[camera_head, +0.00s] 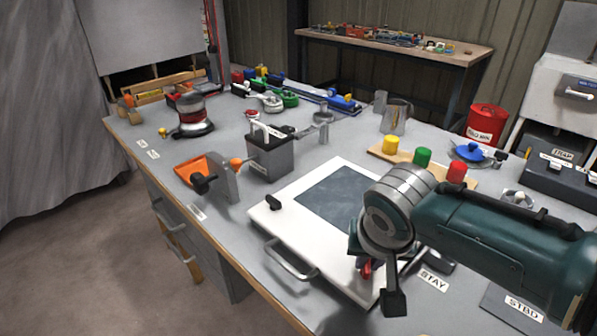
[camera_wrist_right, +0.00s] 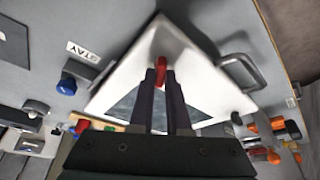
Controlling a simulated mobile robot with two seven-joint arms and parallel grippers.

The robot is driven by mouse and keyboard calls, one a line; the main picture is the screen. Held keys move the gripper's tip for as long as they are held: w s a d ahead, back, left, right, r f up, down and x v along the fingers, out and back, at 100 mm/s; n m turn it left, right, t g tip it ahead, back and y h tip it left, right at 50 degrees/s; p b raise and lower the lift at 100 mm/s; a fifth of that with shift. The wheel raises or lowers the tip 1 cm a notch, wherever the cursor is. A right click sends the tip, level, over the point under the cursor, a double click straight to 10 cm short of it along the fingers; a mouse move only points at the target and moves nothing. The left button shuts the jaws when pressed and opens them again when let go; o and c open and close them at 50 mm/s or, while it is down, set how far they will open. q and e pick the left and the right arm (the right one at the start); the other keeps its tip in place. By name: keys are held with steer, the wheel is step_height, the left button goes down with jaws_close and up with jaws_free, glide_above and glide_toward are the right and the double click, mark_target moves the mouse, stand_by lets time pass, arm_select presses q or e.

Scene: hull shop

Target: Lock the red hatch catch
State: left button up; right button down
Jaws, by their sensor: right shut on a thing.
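The white hatch (camera_head: 318,252) lies on the bench, with a dark window and a metal handle (camera_head: 290,262) on its front edge. The red hatch catch (camera_head: 366,268) is at the hatch's near right corner, largely hidden behind my gripper in the head view. In the right wrist view the red catch (camera_wrist_right: 159,66) stands between the tips of my right gripper (camera_wrist_right: 161,78). My right gripper (camera_head: 372,266) points down at that corner and is shut on the catch. The catch's exact angle is hard to tell. My left gripper is not in view.
A black knob (camera_head: 273,202) sits on the hatch's left side. A STAY label (camera_head: 433,280) is right of the hatch. A board (camera_head: 378,153) with yellow, green and red pieces stands behind it. A grey box (camera_head: 270,157) and an orange scoop (camera_head: 197,168) are to the left.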

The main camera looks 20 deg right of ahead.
steer(key=m, duration=0.1)
steer(key=m+g+h+b, duration=0.1)
steer(key=m, duration=0.1)
steer(key=shift+w+a+f+m, duration=0.1)
steer(key=shift+a+m, duration=0.05)
steer(key=shift+m, duration=0.15)
steer(key=shift+m+g+h+b, duration=0.3)
steer(key=shift+m+g+b, duration=0.35)
steer(key=shift+m, duration=1.05)
steer(key=c, duration=0.9)
jaws_free()
steer(key=shift+p+v, duration=1.8)
steer(key=shift+v, duration=3.25)
